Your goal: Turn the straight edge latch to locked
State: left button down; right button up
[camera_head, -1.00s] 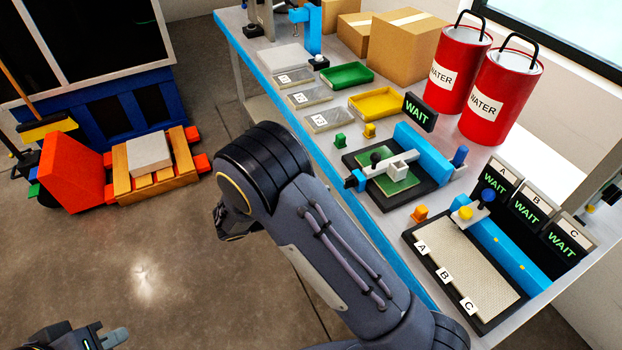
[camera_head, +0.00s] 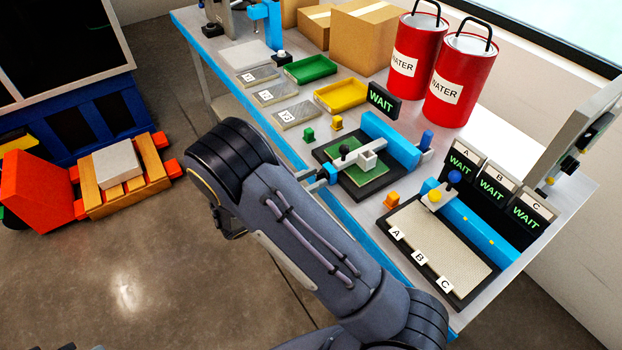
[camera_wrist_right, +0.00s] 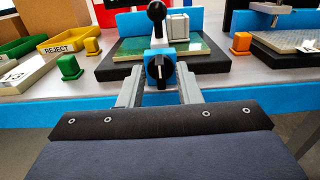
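The straight edge latch (camera_head: 329,172) is a small blue block on the front left of the black fixture, beside a green plate (camera_head: 362,176). In the right wrist view the latch (camera_wrist_right: 160,66) shows a dark knob with an upright bar on its front. My right gripper (camera_wrist_right: 159,77) is open, with one grey finger on each side of the latch; I cannot tell whether they touch it. In the head view my right gripper (camera_head: 312,178) is mostly hidden behind my arm. Only a sliver of my left gripper (camera_head: 97,348) shows at the bottom edge.
A black ball-topped lever (camera_wrist_right: 156,12) stands just behind the latch. A green block (camera_head: 309,134) and an orange block (camera_head: 391,200) stand to either side. A lettered mesh tray (camera_head: 440,245) lies to the right. The blue table edge (camera_head: 362,239) runs in front.

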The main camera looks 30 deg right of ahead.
jog(key=shift+c, duration=0.4)
grip_shut()
jog(key=shift+f, duration=0.1)
jog(key=m+b, duration=0.2)
jog(key=m, duration=0.1)
jog(key=m+b, duration=0.3)
jog(key=m, duration=0.1)
jog(key=shift+s+f, duration=0.15)
jog(key=shift+f, duration=0.05)
jog(key=m+b, duration=0.4)
jog(key=m, duration=0.2)
jog(key=shift+f+m+b, duration=0.1)
jog(key=shift+m+b, duration=0.2)
jog(key=shift+b, duration=0.05)
jog(key=shift+m+b, duration=1.55)
jog(key=shift+m, duration=0.65)
